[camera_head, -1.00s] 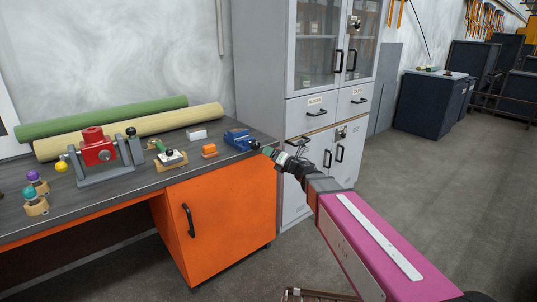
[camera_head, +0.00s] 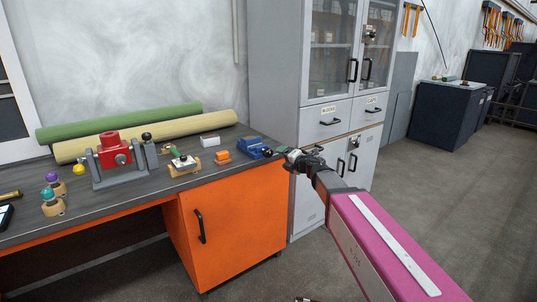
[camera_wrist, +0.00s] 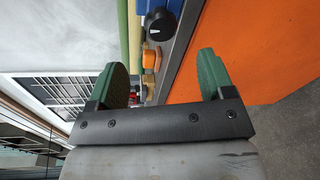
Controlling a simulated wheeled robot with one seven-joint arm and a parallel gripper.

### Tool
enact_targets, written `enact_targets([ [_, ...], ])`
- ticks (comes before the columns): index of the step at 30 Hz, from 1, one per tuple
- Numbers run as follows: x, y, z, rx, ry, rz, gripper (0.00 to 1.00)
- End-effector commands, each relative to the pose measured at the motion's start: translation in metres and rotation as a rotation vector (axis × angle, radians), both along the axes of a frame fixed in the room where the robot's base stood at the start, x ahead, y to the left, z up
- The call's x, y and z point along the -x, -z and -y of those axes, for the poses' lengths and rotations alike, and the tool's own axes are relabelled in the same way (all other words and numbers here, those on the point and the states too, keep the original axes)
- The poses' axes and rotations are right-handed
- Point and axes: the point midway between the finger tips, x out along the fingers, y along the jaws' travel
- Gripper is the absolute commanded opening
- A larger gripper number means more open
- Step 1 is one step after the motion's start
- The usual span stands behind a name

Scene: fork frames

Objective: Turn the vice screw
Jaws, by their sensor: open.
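The blue vice (camera_head: 253,147) sits at the right end of the dark workbench. Its black round screw knob (camera_head: 268,153) faces right, at the bench's edge. My gripper (camera_head: 290,155) is just to the right of the knob, off the bench's end. In the wrist view the green fingers of my gripper (camera_wrist: 162,78) are wide apart with nothing between them. The black knob (camera_wrist: 159,24) shows ahead of them, near the top and roughly between the two fingers. Only part of the blue vice (camera_wrist: 147,5) shows there.
The bench (camera_head: 120,203) also holds an orange block (camera_head: 222,156), a white box (camera_head: 210,141), a red-and-grey fixture (camera_head: 115,152) and two rolls. An orange cabinet (camera_head: 240,222) is below. A grey cupboard (camera_head: 275,75) stands behind my gripper. The floor at right is open.

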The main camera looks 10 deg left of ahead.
Motion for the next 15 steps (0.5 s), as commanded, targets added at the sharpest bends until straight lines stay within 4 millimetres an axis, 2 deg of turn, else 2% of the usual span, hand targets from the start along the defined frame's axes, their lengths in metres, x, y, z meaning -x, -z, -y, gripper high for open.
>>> enact_targets([
  [8,-0.018,0.004,-0.02,0.0,0.0,0.0,0.75],
  [15,-0.044,0.01,-0.053,-0.001,-0.001,0.0,0.75],
])
